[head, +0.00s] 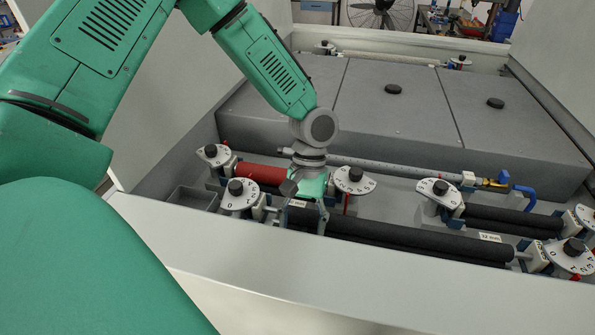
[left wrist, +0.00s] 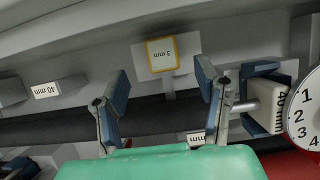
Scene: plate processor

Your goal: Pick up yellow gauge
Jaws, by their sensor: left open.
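The yellow gauge (left wrist: 162,54) shows in the left wrist view as a small white plate with a yellow border, marked "3 mm" upside down in the picture. A grey stem runs from it toward a black roller (left wrist: 60,130). My left gripper (left wrist: 162,80) is open, and its two fingers stand to the left and right of the gauge in that view, with nothing between them in grip. In the head view my left gripper (head: 302,226) is low over the left end of the front black roller (head: 420,240). I cannot make out the gauge there; the gripper may hide it.
Numbered dials with black knobs, such as one at the front left (head: 240,194) and one near the gripper (head: 354,180), stand close around. A red roller (head: 262,174) lies behind. The white front wall (head: 330,290) bounds the tray.

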